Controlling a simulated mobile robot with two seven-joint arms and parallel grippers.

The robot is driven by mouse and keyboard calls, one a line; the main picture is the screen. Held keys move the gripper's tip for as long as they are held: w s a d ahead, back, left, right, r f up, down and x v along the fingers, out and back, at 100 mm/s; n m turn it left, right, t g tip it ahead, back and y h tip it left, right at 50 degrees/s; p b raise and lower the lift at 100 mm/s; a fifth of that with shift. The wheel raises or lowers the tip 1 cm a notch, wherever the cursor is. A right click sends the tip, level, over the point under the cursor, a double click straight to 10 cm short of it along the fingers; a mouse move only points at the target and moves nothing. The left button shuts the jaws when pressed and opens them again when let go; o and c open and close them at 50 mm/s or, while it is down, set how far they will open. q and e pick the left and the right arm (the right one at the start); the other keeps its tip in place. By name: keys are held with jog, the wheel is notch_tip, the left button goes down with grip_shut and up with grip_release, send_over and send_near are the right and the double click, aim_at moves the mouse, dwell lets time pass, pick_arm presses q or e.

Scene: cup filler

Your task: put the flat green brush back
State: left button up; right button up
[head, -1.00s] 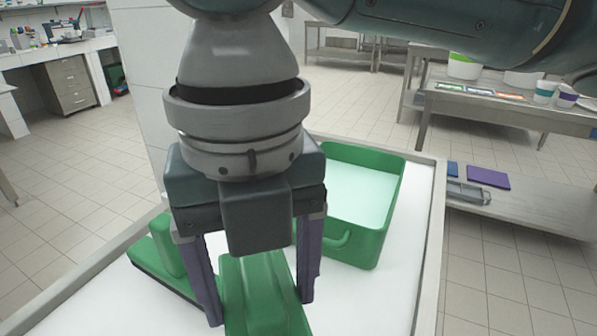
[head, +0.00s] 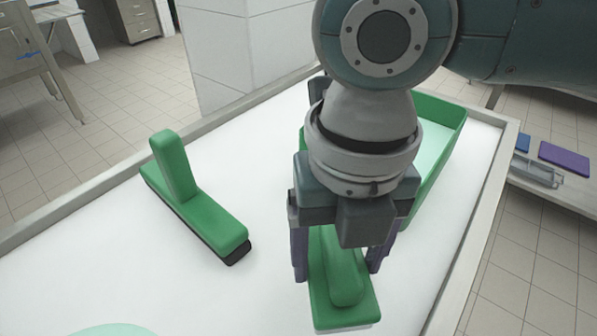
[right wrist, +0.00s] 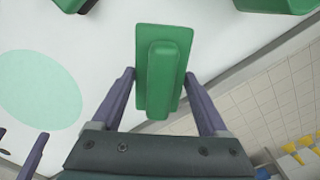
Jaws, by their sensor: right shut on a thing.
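The flat green brush (head: 340,280) has a broad green plate, a raised green grip and a pale underside. My right gripper (head: 338,272) is shut on it, with one purple finger on each side. In the right wrist view the brush (right wrist: 163,75) lies between the two fingers (right wrist: 160,103). The brush is low over the white table, and I cannot tell if it touches it. Purple finger-like parts show at the lower left edge of the right wrist view, perhaps my left gripper; their state is unclear.
A second green tool with a tall handle and black edge (head: 195,205) stands on the table (head: 100,265) to the left. A green basin (head: 455,115) is at the back right, partly hidden by my right arm. A pale green round patch (right wrist: 40,90) marks the table.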

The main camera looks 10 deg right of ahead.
pick_arm(q)
jog(key=shift+d+f+b, duration=0.2)
jog(key=shift+f+b, duration=0.2)
jog(key=shift+f, duration=0.1)
pick_arm(e)
jog(key=shift+f, duration=2.5)
pick_arm(q)
jog(key=shift+f, duration=0.1)
pick_arm(e)
jog(key=shift+f, duration=0.15)
jog(key=o, duration=1.2)
pick_arm(q)
jog(key=shift+a, duration=0.1)
